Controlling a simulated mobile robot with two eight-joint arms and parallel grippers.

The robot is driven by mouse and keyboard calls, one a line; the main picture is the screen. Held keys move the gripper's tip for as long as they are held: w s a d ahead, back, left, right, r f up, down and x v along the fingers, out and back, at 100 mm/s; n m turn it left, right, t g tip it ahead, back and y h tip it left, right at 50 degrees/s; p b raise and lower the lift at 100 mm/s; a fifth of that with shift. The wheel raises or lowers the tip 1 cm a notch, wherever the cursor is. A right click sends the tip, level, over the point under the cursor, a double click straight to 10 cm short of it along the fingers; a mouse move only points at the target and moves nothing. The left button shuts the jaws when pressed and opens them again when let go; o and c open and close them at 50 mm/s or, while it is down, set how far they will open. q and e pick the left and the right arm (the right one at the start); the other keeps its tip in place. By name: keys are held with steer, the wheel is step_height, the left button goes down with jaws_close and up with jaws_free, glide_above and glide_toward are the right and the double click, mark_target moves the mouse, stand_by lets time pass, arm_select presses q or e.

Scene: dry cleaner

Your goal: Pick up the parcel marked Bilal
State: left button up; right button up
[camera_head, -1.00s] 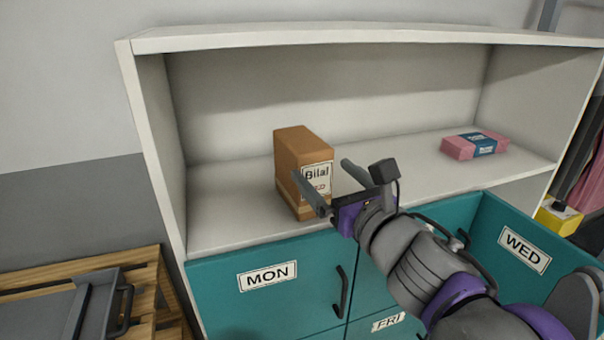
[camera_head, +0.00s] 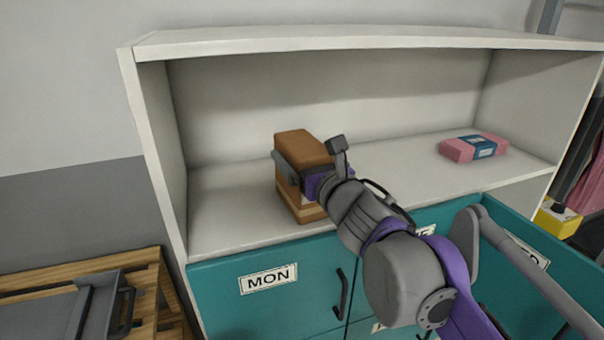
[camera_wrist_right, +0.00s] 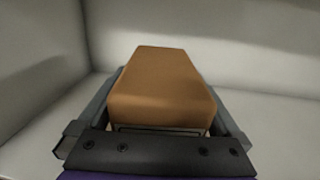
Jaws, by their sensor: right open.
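The parcel marked Bilal (camera_head: 301,146) is a brown box standing upright on the left part of the open shelf. My right gripper (camera_head: 296,172) is at it, its fingers reaching along both sides of the box. The gripper hides the label in the head view. In the right wrist view the parcel (camera_wrist_right: 162,85) lies between the two open fingers of my right gripper (camera_wrist_right: 160,105), with its label edge just showing below the top. I cannot tell whether either finger touches it. My left gripper is not in view.
The white shelf (camera_head: 220,205) has a pink parcel with a blue band (camera_head: 473,147) at its right. Below are teal drawers, one marked MON (camera_head: 268,279); the WED drawer (camera_head: 520,235) is pulled out at right. A wooden rack (camera_head: 140,262) stands at lower left.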

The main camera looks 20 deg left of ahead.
steer(key=c, duration=1.6)
